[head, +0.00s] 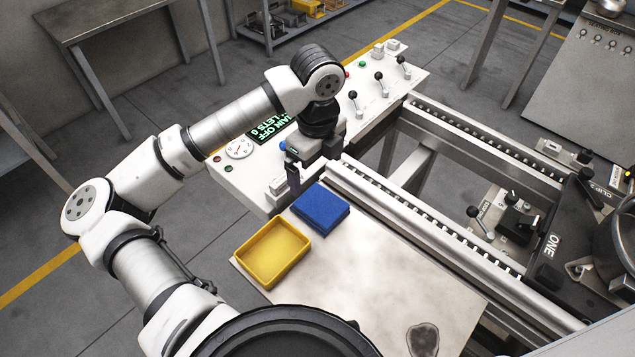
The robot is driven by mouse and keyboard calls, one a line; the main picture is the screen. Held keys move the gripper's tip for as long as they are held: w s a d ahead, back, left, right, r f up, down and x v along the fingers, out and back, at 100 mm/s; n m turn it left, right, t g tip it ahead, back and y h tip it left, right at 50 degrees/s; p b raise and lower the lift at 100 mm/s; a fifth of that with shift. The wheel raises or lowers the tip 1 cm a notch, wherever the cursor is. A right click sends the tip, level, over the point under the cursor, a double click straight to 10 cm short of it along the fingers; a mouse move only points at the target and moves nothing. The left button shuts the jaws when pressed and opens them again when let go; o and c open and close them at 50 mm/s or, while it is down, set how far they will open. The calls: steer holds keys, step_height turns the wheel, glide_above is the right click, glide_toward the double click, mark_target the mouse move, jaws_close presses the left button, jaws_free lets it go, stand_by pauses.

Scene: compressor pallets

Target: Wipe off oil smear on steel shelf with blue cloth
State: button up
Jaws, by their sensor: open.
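The blue cloth (321,207) lies folded in a thick rectangle at the back of the steel shelf (355,265). The oil smear (423,340) is a dark grey, irregular patch near the shelf's front right. My gripper (293,180) points down just behind and left of the cloth, next to the control panel. Its fingers are partly hidden by its own body. It is open, and I see nothing held in it. The cloth appears apart from the fingers.
A yellow tray (273,253) sits on the shelf left of the cloth and looks empty. A control panel (379,92) with levers stands behind. A roller rail (440,250) runs along the shelf's right side. The shelf between cloth and smear is clear.

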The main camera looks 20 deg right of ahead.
mark_target(317, 202)
step_height(317, 202, down, 12)
steer(key=shift+r+p, duration=0.1)
steer(key=shift+p, duration=1.15)
steer(key=shift+c, duration=0.4)
steer(key=c, duration=0.7)
steer(key=shift+c, duration=0.2)
